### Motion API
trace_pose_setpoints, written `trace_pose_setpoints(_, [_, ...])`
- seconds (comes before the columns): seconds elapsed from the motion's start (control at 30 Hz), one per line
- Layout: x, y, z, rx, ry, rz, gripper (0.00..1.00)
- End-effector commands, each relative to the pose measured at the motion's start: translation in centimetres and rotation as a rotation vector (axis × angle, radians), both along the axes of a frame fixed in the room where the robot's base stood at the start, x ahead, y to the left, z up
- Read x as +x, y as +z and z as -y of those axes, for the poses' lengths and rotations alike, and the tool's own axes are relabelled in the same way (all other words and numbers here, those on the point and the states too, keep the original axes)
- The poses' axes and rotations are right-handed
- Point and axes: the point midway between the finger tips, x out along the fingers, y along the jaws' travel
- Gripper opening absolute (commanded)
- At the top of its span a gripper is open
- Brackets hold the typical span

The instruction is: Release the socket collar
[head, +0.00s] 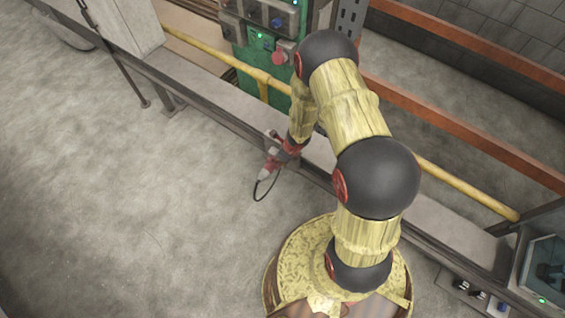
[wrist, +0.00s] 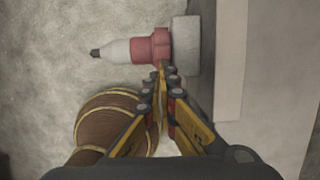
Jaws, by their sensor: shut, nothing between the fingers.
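The socket collar (wrist: 152,47) is a red ring in the wrist view. In the head view the red and pale plug (head: 270,163) is at the rail, with a black cable loop hanging below. My gripper (wrist: 164,74) is shut and empty. Its fingertips are just below the collar and close to the housing in the wrist view; I cannot tell whether they touch. My arm partly hides the socket area in the head view.
A long grey rail (head: 222,108) runs diagonally behind the plug, with a yellow pipe (head: 232,68) beyond it. A green control cabinet (head: 255,55) with grey boxes stands behind. A small screen (head: 545,270) is at the lower right. The concrete floor (head: 120,190) at left is clear.

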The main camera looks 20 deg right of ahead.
Motion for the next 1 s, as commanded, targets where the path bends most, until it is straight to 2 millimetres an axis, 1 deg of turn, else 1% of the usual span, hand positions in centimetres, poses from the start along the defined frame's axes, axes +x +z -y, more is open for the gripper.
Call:
trace_pose_setpoints(0.17, [0.0,0.1,0.0,0.001,0.000,0.001,0.00])
trace_pose_setpoints(0.53, [0.0,1.6,0.0,0.001,0.000,0.001,0.00])
trace_pose_setpoints(0.87, [0.0,1.6,0.0,0.001,0.000,0.001,0.00])
trace_pose_setpoints(1.0, [-0.1,1.5,0.4,0.000,0.000,0.000,0.00])
